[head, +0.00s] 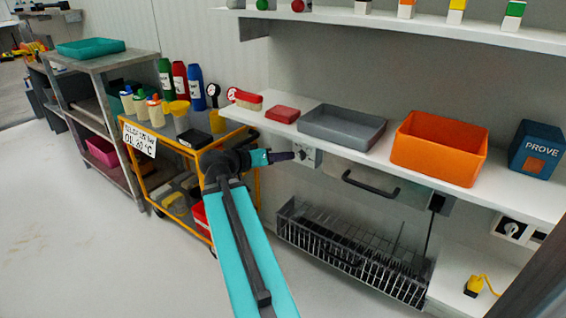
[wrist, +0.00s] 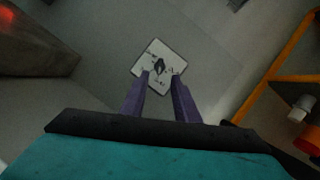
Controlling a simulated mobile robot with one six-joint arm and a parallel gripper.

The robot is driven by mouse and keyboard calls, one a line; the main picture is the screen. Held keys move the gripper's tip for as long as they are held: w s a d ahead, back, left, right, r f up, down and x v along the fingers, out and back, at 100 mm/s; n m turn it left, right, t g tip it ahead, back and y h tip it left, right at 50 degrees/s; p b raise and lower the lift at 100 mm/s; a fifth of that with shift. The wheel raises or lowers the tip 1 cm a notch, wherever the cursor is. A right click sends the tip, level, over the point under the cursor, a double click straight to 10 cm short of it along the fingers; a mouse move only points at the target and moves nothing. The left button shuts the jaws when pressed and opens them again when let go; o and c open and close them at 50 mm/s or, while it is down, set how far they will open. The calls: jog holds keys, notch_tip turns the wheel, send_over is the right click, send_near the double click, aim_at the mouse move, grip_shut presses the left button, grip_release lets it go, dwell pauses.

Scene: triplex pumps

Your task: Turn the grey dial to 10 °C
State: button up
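The dial (wrist: 160,66) is a small dark pointed knob in the middle of a square white plate in the wrist view. The plate has small dark marks around the knob, too small to read. In the head view, a pale plate (head: 312,155) shows on the wall below the shelf, partly hidden by my gripper. My gripper (wrist: 162,78) has two purple fingers, spread apart with nothing between them. The tips lie over the plate's near edge in the wrist view, and the knob shows just beyond them. I cannot tell contact. My gripper (head: 285,156) points at the plate in the head view.
A white shelf (head: 350,153) above holds a grey tray (head: 342,124) and an orange bin (head: 438,148). A black handle (head: 370,184) and a wire rack (head: 350,250) are right of the plate. An orange-framed cart (head: 186,140) with bottles and a sign stands left. Another knob plate (head: 512,230) is far right.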

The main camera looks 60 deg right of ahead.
jog(key=b+v, duration=0.5)
jog(key=v, duration=0.2)
dwell(0.5)
jog(key=shift+r, duration=0.1)
dwell(0.4)
